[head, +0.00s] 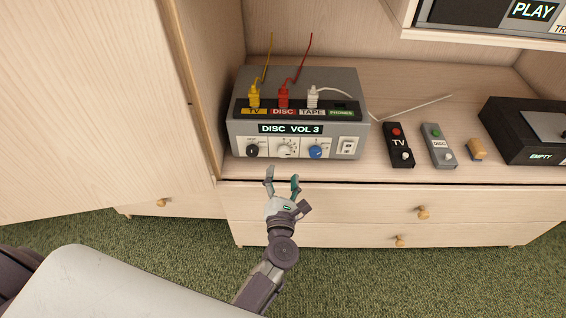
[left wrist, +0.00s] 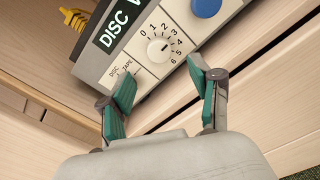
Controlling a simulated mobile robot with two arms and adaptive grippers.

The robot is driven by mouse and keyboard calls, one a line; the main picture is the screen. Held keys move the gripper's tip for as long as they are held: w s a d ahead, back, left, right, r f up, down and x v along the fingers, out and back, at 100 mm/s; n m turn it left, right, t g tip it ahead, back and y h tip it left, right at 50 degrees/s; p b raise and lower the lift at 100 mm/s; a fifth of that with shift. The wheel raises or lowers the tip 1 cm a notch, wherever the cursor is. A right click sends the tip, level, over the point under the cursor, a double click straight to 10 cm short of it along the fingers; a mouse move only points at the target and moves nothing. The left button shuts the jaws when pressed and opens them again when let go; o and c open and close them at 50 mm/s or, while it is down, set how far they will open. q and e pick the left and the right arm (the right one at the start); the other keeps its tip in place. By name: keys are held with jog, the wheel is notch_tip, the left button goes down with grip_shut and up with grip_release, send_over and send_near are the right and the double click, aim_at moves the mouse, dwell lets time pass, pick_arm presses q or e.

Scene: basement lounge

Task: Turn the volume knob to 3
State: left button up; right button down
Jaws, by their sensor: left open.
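A grey switch box (head: 298,92) stands on the cabinet shelf, its lit display (head: 291,129) reading "DISC VOL 3". The white volume knob (head: 285,150) sits on its front between a black knob (head: 252,150) and a blue knob (head: 315,152). In the left wrist view the volume knob (left wrist: 159,49) shows with a number scale around it. Its dark pointer mark is too small to read surely. My left gripper (head: 282,177) is open and empty in front of the box, just short of the volume knob and apart from it. My right gripper is not in view.
Yellow, red and white plugs with cables rise from the box top. A TV remote (head: 398,146), a DISC remote (head: 438,146) and a black player (head: 529,132) lie to the right. An open cabinet door (head: 95,100) stands left. Drawers (head: 350,203) are below the shelf.

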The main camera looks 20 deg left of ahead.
pick_arm(q)
jog(key=v, duration=0.5)
jog(key=shift+s, duration=0.1)
dwell(0.3)
